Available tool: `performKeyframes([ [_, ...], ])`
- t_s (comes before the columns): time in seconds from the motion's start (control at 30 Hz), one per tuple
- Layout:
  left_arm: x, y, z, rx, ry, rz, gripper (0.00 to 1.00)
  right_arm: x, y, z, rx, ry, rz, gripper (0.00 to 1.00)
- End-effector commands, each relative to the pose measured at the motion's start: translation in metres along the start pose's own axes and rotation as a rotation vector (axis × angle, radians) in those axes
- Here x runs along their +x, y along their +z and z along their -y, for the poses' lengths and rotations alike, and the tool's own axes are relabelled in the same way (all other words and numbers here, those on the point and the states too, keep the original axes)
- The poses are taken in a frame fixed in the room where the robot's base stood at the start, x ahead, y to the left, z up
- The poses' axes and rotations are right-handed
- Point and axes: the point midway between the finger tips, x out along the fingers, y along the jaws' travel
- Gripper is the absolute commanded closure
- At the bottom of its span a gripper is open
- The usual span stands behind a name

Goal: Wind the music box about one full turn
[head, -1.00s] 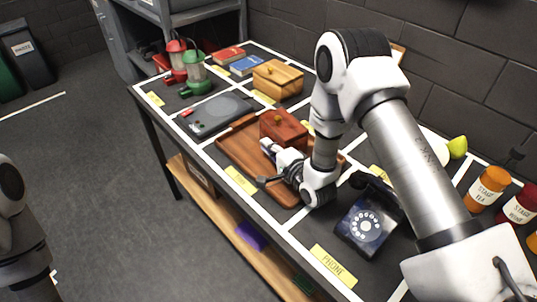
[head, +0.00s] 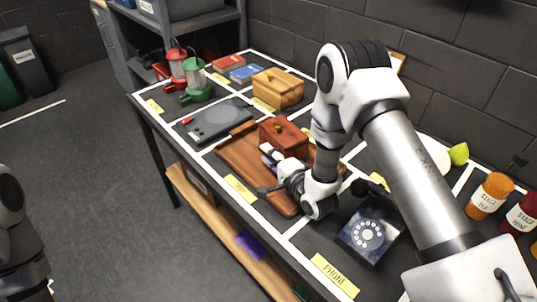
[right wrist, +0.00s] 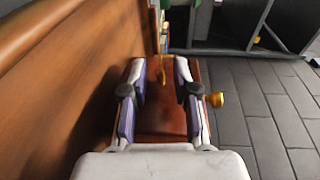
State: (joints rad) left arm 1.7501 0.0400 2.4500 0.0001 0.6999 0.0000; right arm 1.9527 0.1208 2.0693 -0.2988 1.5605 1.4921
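The music box appears to be the dark red-brown wooden box (head: 284,137) with a brass knob on its lid, standing on a brown wooden tray (head: 238,160). My right gripper (head: 270,153) is low at the box's near side. In the right wrist view the box (right wrist: 163,118) shows between the two fingers of my right gripper (right wrist: 160,72). My left gripper is outside the views.
A dark blue phone (head: 369,229) sits right of my right wrist. A lighter wooden box (head: 278,89), a flat grey device (head: 216,120) and red and green lanterns (head: 196,82) stand farther left. Orange (head: 489,196) and red jars are at the right.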

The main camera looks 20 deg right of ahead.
Motion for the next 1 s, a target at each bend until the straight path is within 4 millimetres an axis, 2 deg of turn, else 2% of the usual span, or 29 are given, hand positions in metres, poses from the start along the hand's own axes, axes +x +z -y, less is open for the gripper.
performKeyframes([
  [0.17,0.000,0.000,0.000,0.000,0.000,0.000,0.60,-0.031,-0.001,-0.001,0.005,0.004,-0.003,0.71],
  [0.4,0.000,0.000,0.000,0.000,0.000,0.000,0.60,-0.092,-0.001,-0.001,0.006,0.004,-0.004,0.71],
  [0.5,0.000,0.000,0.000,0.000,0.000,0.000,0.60,-0.108,-0.001,-0.002,0.003,0.004,-0.001,0.71],
  [0.63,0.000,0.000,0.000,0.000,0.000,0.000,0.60,-0.116,0.000,-0.001,0.001,0.001,-0.001,0.71],
  [0.83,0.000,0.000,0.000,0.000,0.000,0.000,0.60,-0.116,0.000,0.000,0.001,0.000,0.000,0.71],
  [0.9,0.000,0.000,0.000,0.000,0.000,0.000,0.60,-0.115,0.000,0.000,-0.003,0.003,0.002,0.96],
  [0.93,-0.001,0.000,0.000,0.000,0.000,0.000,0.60,-0.114,0.000,0.001,-0.009,0.007,0.006,1.00],
  [1.0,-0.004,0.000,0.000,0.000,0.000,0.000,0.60,-0.107,0.002,0.003,-0.044,0.033,0.026,1.00],
])
